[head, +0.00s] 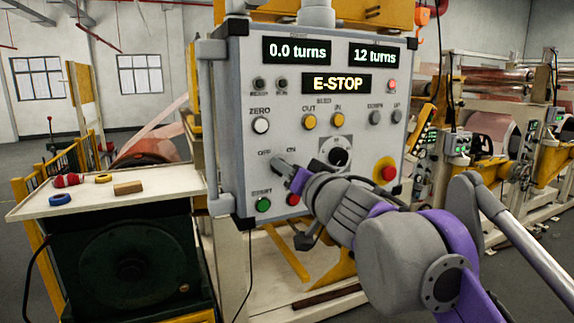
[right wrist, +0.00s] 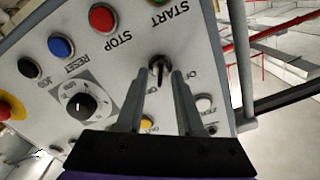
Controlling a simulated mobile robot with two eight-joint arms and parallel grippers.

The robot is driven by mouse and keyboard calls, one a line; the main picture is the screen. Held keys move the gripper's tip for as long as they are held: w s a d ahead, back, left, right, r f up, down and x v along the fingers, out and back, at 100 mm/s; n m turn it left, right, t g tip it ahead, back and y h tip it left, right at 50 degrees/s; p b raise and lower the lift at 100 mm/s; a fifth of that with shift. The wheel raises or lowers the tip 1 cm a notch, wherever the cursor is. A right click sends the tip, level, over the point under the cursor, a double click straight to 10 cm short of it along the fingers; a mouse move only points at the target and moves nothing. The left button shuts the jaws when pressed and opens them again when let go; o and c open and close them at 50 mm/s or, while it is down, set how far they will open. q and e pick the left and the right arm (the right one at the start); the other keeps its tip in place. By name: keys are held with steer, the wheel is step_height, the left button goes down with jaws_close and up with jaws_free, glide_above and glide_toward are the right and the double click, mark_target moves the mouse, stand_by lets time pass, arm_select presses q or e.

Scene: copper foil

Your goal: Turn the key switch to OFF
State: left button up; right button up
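The key switch (right wrist: 158,66) is a small dark key in a round metal lock on the grey control panel (head: 230,130). In the head view its OFF and ON labels show, but my right gripper hides the switch. My right gripper (head: 281,163) is at the panel face. In the right wrist view its two fingers (right wrist: 159,77) stand apart on either side of the key, with a gap showing between them. I cannot tell which label the key points to. My left gripper is not in view.
A red emergency button (head: 386,170), a black dial (head: 338,156) and a green START button (head: 263,204) are near the gripper. A side table (head: 110,197) holds small items at left. Machinery stands at right.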

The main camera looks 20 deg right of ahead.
jaws_close()
stand_by(0.7)
steer(key=n, duration=0.4)
steer(key=n+p, duration=0.1)
steer(key=n, duration=0.6)
steer(key=shift+a+n, duration=0.3)
steer(key=shift+n, duration=0.3)
jaws_free()
